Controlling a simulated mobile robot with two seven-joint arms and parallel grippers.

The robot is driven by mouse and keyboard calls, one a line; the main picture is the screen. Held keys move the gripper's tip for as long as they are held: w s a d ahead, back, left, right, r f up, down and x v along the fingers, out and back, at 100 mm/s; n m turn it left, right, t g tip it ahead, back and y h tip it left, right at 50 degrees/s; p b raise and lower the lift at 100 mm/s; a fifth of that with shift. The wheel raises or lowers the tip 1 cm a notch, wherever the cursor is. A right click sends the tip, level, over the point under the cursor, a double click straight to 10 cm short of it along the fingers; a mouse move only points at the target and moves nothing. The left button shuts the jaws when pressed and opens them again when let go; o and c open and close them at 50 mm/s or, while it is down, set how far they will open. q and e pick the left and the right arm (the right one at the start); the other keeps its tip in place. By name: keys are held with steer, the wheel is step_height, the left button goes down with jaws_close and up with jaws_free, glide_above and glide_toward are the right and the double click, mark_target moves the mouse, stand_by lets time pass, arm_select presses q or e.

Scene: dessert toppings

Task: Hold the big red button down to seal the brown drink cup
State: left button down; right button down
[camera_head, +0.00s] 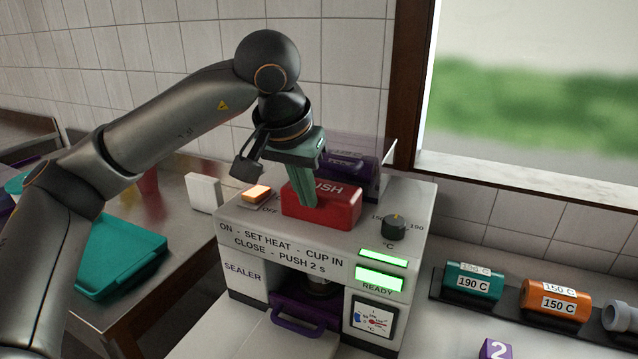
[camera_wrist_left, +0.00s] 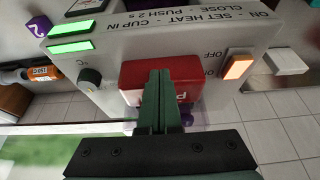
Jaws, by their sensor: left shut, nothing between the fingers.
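The big red button (camera_head: 335,208), marked PUSH, sits on top of the white sealer (camera_head: 240,222). It also shows in the left wrist view (camera_wrist_left: 133,77). My left gripper (camera_head: 307,202) is shut and empty, pointing down. Its green fingertips (camera_wrist_left: 160,74) are at the button's top, left of the middle in the head view; I cannot tell whether they touch it or whether it is pressed down. The brown drink cup is not visible. A purple handle (camera_head: 298,317) shows in the sealer's front opening, whose inside is mostly hidden. The right gripper is not in view.
Two green displays (camera_head: 380,278) are lit, with READY below. An orange lit switch (camera_head: 257,194) and a dark heat knob (camera_head: 394,227) flank the button. Labelled rolls (camera_head: 473,281) lie to the right. A teal tray (camera_head: 120,257) lies on the left table.

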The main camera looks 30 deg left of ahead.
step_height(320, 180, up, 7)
steer(key=p, duration=0.6)
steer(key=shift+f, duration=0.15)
stand_by(0.3)
